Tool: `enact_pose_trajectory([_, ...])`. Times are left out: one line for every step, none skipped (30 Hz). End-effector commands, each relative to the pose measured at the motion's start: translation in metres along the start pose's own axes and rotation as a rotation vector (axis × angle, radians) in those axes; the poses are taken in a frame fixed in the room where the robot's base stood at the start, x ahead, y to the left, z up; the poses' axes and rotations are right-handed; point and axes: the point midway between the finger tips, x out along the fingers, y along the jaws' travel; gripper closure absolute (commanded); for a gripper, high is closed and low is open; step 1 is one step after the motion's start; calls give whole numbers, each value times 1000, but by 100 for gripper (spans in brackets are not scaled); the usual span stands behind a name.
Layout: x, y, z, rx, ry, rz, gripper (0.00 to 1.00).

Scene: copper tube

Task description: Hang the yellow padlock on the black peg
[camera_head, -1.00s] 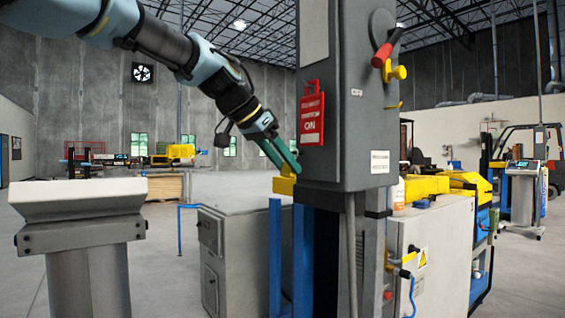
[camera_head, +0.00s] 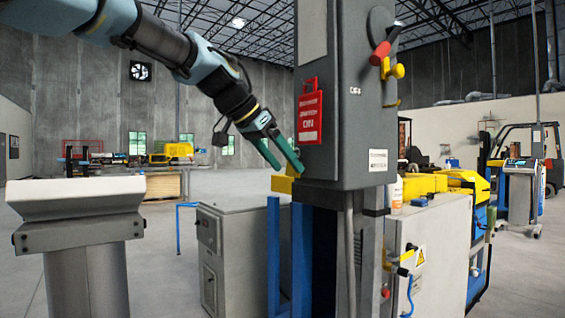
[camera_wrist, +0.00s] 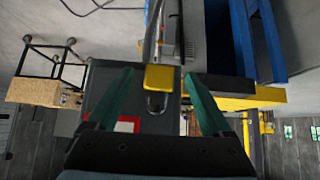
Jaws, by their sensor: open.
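The yellow padlock (camera_head: 282,184) is at the lower left edge of the grey switch box in the head view. In the wrist view, the padlock (camera_wrist: 160,77) shows its yellow body and a grey shackle on the side toward my gripper. My gripper (camera_head: 289,169) is open at the padlock, its green fingers pointing down and right in the head view. In the wrist view, the fingers stand on either side of the padlock with gaps between. I cannot make out the black peg, nor what supports the padlock.
The grey switch box (camera_head: 365,120) stands close to my fingers, with a red tag (camera_head: 309,112) and a red-handled lever (camera_head: 386,45). Blue posts (camera_head: 274,255) and a grey cabinet (camera_head: 232,215) are below. A grey stand (camera_head: 80,230) is at left.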

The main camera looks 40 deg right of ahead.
Motion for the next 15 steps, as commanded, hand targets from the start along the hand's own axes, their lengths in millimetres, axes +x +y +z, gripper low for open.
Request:
enact_pose_trajectory([0,0,0,0,0,0,16])
enact_pose_trajectory([0,0,0,0,0,0,16])
enact_pose_trajectory([-1,0,0,0,0,-1,16])
enact_pose_trajectory([-3,0,0,0,0,-1,16])
enact_pose_trajectory([-5,0,0,0,0,-2,16])
enact_pose_trajectory([-8,-1,0,1,1,-3,16])
enact_pose_trajectory([-12,-1,0,1,2,-4,16])
enact_pose_trajectory([-17,-1,0,0,2,-4,16])
enact_pose_trajectory([-24,-1,0,0,3,-6,16])
enact_pose_trajectory([-29,-1,1,1,2,-6,16])
enact_pose_trajectory([-35,-1,1,0,2,-6,16])
enact_pose_trajectory([-44,-2,1,-1,3,-7,16])
enact_pose_trajectory([-50,-2,1,0,2,-7,16])
enact_pose_trajectory([-56,-1,1,1,2,-6,16])
enact_pose_trajectory([-64,-1,1,1,3,-5,16])
